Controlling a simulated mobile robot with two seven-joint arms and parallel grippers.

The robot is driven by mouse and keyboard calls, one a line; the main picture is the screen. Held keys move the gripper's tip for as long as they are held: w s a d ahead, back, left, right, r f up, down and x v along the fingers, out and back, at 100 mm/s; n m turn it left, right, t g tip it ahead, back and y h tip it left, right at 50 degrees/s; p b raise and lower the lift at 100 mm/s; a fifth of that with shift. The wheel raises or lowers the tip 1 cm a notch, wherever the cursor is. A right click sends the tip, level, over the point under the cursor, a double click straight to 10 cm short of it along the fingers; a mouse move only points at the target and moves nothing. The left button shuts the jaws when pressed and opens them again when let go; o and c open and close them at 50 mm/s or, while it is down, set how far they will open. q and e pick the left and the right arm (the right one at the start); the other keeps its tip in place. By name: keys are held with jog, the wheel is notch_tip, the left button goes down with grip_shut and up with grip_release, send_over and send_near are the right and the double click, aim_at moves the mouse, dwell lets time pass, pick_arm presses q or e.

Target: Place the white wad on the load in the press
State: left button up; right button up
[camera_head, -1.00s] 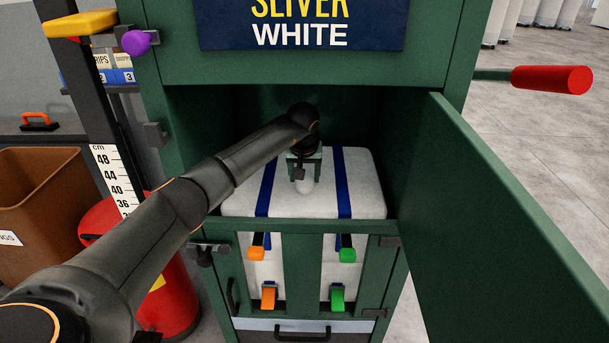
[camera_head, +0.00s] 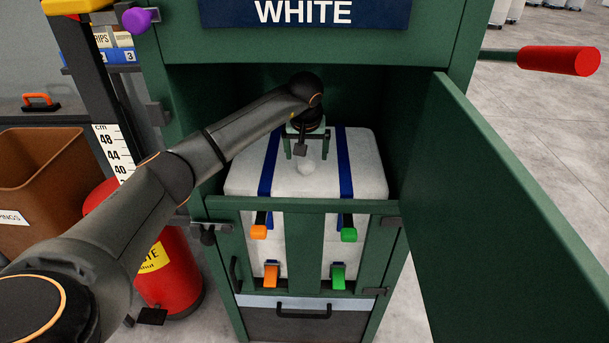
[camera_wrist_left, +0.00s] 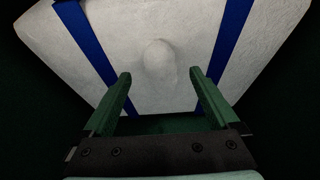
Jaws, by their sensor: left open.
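The white load (camera_head: 355,172) sits in the green press (camera_head: 430,52) with two blue straps over it. The small white wad (camera_head: 307,168) rests on top of the load between the straps. It also shows in the left wrist view (camera_wrist_left: 159,62), just beyond the fingertips. My left gripper (camera_head: 302,152) is inside the press, above and behind the wad. Its green fingers (camera_wrist_left: 158,75) are open and apart, with nothing between them. My right gripper is not in view.
The press door (camera_head: 500,190) stands open on the right. A low green front gate (camera_head: 300,205) with orange and green strap ends stands before the load. A red handle (camera_head: 560,61), a brown bin (camera_head: 40,185) and a red canister (camera_head: 170,270) are around the press.

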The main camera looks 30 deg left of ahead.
pick_arm(q)
jog(key=s+d, duration=0.5)
jog(key=s, duration=0.3)
jog(key=shift+s, duration=0.35)
jog(key=shift+d, duration=0.1)
